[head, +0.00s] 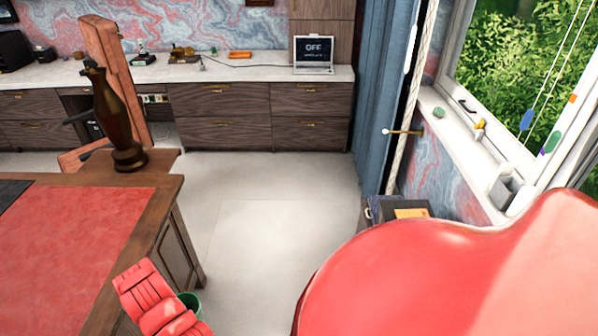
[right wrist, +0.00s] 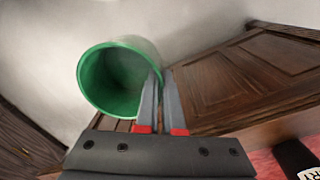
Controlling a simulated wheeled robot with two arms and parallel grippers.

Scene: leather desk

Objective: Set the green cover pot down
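The green cover pot (right wrist: 100,85) shows in the right wrist view with its round mouth toward the camera. My right gripper (right wrist: 160,85) has its two grey fingers close together on the pot's near wall, one inside the rim and one outside. In the head view only a green sliver of the pot (head: 191,301) shows beside my red arm part, which hides the rest. The pot is beside the desk's right side. I cannot tell whether it touches anything below. My left gripper is not in view.
The desk (head: 165,215) with a red leather top and paneled side stands at left, with a dark brown vase (head: 118,120) by its far corner. Pale floor (head: 265,230) is open to its right. A dark box (head: 405,208) stands under the window. My red arm blocks the lower right.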

